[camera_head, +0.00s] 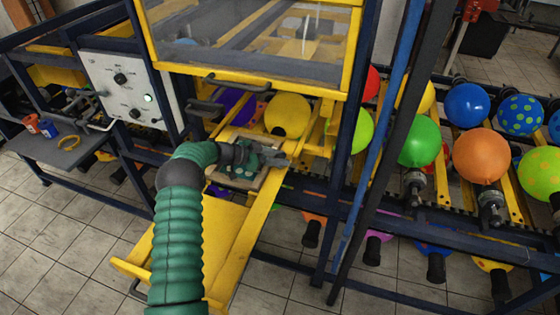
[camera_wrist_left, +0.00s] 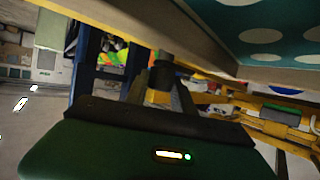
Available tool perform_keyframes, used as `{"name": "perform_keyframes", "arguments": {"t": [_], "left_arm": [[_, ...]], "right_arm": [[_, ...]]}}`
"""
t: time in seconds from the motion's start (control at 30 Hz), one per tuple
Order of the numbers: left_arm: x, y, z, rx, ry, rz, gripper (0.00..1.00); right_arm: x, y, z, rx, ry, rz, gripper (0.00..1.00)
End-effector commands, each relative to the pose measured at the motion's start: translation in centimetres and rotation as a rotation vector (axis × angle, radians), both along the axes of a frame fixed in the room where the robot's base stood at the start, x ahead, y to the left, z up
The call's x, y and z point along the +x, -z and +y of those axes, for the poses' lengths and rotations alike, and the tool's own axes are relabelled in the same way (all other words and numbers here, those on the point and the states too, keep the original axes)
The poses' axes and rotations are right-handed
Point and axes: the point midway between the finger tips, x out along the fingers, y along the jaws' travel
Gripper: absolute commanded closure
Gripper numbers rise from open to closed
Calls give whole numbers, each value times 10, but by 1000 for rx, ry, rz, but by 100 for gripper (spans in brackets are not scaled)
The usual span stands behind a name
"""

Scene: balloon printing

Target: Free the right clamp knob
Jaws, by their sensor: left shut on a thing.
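My left gripper (camera_head: 282,159) reaches in from below, over the yellow drawer of the machine, beside a light-framed plate (camera_head: 244,180). In the left wrist view its two dark fingers (camera_wrist_left: 163,88) are closed around a dark, round knob (camera_wrist_left: 163,66), which looks like the right clamp knob. The knob sits just under the edge of the frame with the teal, white-dotted face (camera_wrist_left: 285,30). In the head view the knob is hidden by my gripper. How far the knob is turned cannot be told. My right gripper is in neither view.
A yellow-framed clear window (camera_head: 250,45) stands above the drawer (camera_head: 205,235). Dark blue posts and rails stand to its right, with several balloons on holders beyond. A control panel (camera_head: 125,90) and a grey shelf (camera_head: 65,145) with small items are at the left.

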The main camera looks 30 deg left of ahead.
Motion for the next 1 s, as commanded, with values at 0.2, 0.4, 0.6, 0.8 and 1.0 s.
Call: {"name": "perform_keyframes", "arguments": {"t": [0.2, 0.4, 0.6, 0.8, 1.0], "left_arm": [[0, 2, 1, 1, 58, -1, 100], [0, -1, 1, 0, 72, -2, 100], [1, -1, 1, 0, 73, -1, 100], [1, -1, 1, 0, 72, -2, 55], [1, -1, 1, 0, 73, -1, 48]], "right_arm": [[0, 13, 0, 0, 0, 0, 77], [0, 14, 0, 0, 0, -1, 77], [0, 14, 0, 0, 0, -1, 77], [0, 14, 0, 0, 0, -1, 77], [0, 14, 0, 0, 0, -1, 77]]}}
